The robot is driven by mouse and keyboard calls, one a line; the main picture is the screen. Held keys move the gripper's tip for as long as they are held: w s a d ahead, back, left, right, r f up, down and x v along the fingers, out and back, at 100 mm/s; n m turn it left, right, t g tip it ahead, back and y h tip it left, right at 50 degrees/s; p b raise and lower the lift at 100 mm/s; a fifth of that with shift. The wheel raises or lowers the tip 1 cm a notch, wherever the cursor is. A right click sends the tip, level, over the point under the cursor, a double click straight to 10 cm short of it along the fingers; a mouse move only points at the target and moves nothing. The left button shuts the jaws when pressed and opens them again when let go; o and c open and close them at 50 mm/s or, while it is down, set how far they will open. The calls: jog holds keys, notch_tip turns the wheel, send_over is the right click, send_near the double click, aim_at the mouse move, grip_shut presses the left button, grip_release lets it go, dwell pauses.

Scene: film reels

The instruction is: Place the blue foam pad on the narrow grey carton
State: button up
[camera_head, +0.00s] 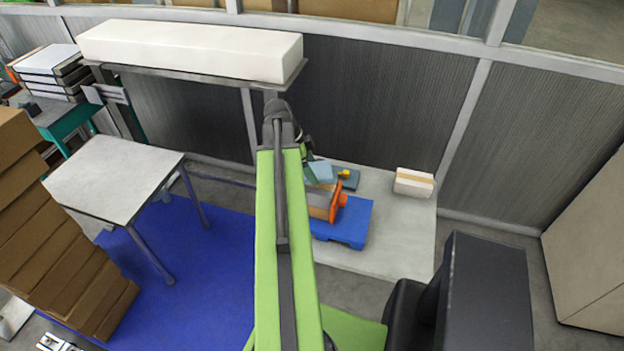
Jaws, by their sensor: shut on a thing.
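My gripper (309,168) is at the far end of my green arm, low over the pale table and partly hidden by the arm. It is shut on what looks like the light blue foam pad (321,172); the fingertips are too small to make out. A small pale grey-white carton with a tan band (413,183) stands at the right of the table, apart from the pad. It may be the narrow grey carton, but I cannot be sure.
A blue pallet-like base (352,225) stands on the pale table (400,245), with an orange object (339,200) over it. A dark teal block (350,183) and a small yellow piece (343,174) lie close to the pad. Table around the banded carton is clear.

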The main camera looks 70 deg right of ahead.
notch_tip(320, 180, down, 4)
jog(key=b, duration=0.4)
jog(key=shift+f, duration=0.1)
jog(key=shift+s+r, duration=0.1)
jog(key=shift+r, duration=0.1)
jog(key=shift+f, duration=0.15)
jog(key=o, duration=1.3)
jog(key=p+v, duration=0.5)
jog(key=v, duration=0.1)
jog(key=p+v, duration=0.6)
jog(key=shift+s+d, duration=0.1)
jog(key=shift+s, duration=0.15)
jog(key=shift+w+r+p, duration=0.2)
jog(key=shift+r+p, duration=0.1)
jog(key=shift+p, duration=0.05)
jog(key=shift+f, duration=0.1)
